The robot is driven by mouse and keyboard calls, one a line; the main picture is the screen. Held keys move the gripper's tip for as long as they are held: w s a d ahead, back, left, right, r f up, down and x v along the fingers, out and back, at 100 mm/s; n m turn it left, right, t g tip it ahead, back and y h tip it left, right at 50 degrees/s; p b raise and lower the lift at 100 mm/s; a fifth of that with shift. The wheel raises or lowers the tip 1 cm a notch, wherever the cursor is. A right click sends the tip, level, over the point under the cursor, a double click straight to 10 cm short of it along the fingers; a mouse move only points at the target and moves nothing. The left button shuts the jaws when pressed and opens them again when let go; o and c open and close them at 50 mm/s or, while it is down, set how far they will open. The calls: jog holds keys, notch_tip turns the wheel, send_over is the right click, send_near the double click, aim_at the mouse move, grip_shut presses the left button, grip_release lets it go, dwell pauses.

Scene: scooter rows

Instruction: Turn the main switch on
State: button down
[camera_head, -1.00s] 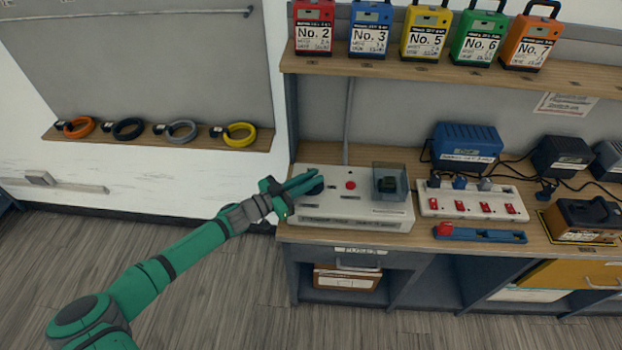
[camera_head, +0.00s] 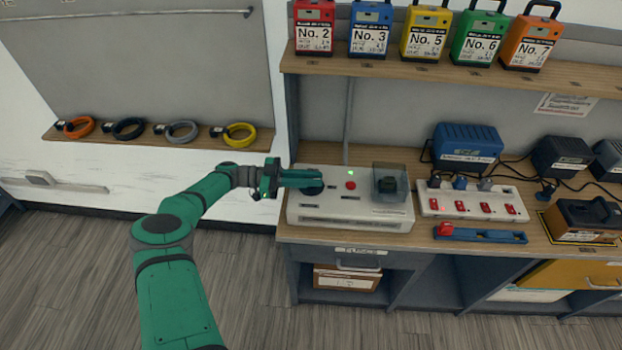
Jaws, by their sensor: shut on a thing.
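A white control box (camera_head: 345,222) stands on the left end of the wooden bench. A dark round knob (camera_head: 312,189), which looks like the main switch, is on its top at the left. My gripper (camera_head: 316,180) reaches in from the left and is shut on the knob, with its fingers partly covering it. The knob's exact angle and markings are too small to read. A small green light (camera_head: 349,172) glows on the box. A red button (camera_head: 350,185) sits right of the knob.
A clear cover (camera_head: 390,171) with a dark part inside stands on the box's right. Right of it are a white power strip (camera_head: 434,200) with red switches and a blue bar (camera_head: 480,234). Numbered packs line the shelf above (camera_head: 400,74). Floor at left is clear.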

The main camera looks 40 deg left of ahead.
jog(key=shift+d+m+g+h, duration=0.15)
jog(key=shift+m+g+h, duration=0.15)
jog(key=shift+g, duration=0.2)
jog(key=c, duration=1.7)
grip_release()
